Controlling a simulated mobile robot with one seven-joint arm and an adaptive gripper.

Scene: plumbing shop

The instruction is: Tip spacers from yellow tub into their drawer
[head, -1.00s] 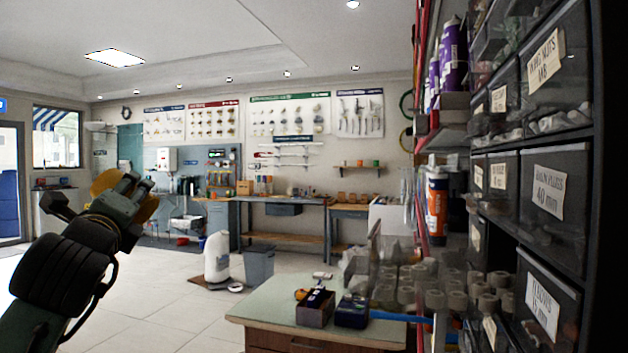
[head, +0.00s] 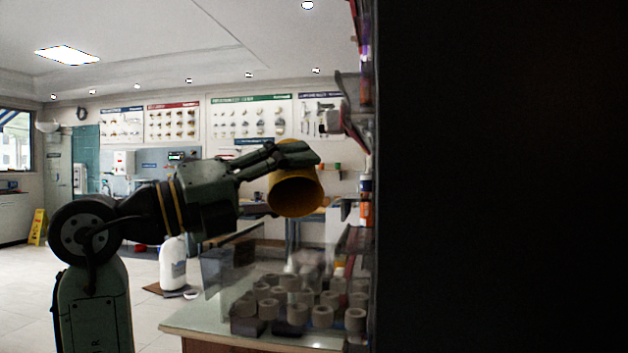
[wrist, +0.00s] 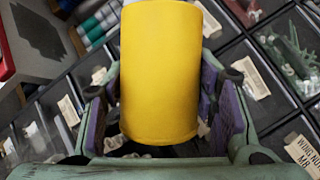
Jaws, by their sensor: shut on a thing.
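The yellow tub (head: 297,193) is held tilted in the air, its mouth turned downward and toward the head camera. No spacers can be made out inside it. My gripper (head: 284,178) is shut on the tub, with fingers on either side. In the wrist view the tub (wrist: 160,75) fills the middle between the purple-padded fingers of my gripper (wrist: 163,115). Which drawer is the spacers' own cannot be read.
A dark cabinet side (head: 500,180) blocks the right of the head view. Labelled drawers surround the tub in the wrist view, one marked wing nuts (wrist: 303,150). A green-topped table (head: 200,318) stands below. Open floor lies left, with a white container (head: 173,262) behind.

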